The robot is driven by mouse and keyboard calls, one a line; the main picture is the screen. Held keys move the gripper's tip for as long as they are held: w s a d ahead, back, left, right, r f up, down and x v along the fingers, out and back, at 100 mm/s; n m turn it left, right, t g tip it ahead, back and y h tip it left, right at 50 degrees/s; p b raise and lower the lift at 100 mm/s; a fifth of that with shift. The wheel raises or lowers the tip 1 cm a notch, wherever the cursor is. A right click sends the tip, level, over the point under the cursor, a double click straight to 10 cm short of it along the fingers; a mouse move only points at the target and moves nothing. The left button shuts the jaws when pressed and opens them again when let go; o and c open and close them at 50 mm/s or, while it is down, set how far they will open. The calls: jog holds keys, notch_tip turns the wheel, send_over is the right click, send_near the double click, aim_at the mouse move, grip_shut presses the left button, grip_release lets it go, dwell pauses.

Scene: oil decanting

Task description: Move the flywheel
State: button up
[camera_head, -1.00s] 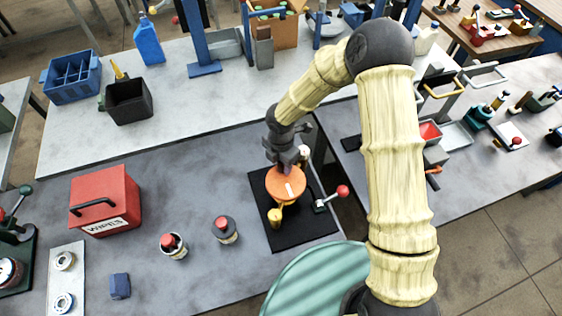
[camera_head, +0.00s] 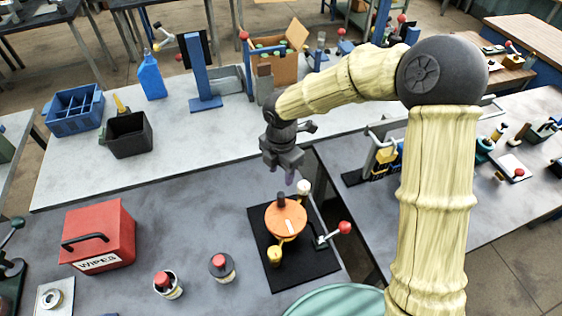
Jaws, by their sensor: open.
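An orange disc (camera_head: 287,219), which looks like the flywheel, sits on a small fixture on a black mat (camera_head: 313,271). It has a short dark peg on top at its far side and a pale mark on its face. A yellow knob (camera_head: 274,255) stands at its near left. My gripper (camera_head: 281,178) is open and empty, above and behind the disc, apart from it. Its fingers point down. The fixture under the disc is mostly hidden.
A red-knobbed lever (camera_head: 344,228) and a white-topped post (camera_head: 304,188) stand right of the disc. Two red-capped bottles (camera_head: 168,285) (camera_head: 222,267) and a red wipes box (camera_head: 98,236) are at left. A gap separates the right bench.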

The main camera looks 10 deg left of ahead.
notch_tip(320, 180, up, 4)
jog(key=shift+r, duration=0.1)
dwell(0.5)
jog(key=s+d+m+t+b, duration=0.1)
jog(key=s+d+m, duration=0.3)
jog(key=d+m, duration=0.9)
jog(key=s+d+f+m+t+b, duration=0.1)
jog(key=s+d+m, duration=0.4)
jog(key=d+m, duration=0.8)
jog(key=m, duration=0.3)
jog(key=shift+d+t, duration=0.3)
jog(key=shift+d, duration=0.1)
jog(key=shift+f, duration=0.1)
jog(key=shift+c, duration=0.8)
